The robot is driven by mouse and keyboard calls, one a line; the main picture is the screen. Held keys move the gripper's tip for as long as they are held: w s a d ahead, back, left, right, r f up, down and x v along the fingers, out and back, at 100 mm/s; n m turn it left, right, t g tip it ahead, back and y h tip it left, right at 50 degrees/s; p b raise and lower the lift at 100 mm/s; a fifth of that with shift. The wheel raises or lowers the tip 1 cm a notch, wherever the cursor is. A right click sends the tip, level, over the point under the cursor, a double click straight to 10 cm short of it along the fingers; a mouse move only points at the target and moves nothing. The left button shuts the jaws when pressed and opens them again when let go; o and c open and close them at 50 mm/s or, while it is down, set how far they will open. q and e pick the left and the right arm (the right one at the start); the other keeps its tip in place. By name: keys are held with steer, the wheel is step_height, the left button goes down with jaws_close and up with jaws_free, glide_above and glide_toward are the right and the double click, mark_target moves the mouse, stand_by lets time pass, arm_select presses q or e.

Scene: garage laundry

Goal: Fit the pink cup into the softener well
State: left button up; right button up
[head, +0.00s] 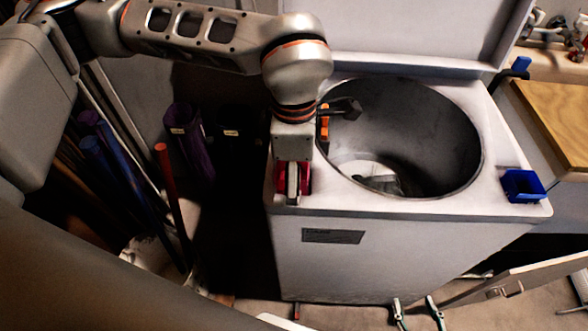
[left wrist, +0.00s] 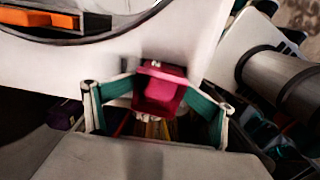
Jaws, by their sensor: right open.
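The pink cup (head: 306,178) is at the front left corner of the white washer top (head: 400,205), partly hidden behind my left gripper (head: 292,196). In the left wrist view the pink cup (left wrist: 160,92) sits between the teal-padded fingers of my left gripper (left wrist: 157,98). My right gripper (head: 416,303) is open and empty, low in front of the washer. I cannot make out the softener well for certain; an orange piece (head: 323,128) sits at the left rim of the drum opening.
A wooden board (head: 553,110) lies at the right. Poles and tubes (head: 95,155) crowd the left side.

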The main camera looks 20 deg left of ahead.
arm_select(q)
steer(key=shift+f, duration=0.3)
steer(key=shift+s+r, duration=0.1)
steer(key=shift+r, duration=0.2)
steer(key=shift+r, duration=0.1)
steer(key=shift+r, duration=0.55)
step_height(320, 180, up, 11)
stand_by(0.3)
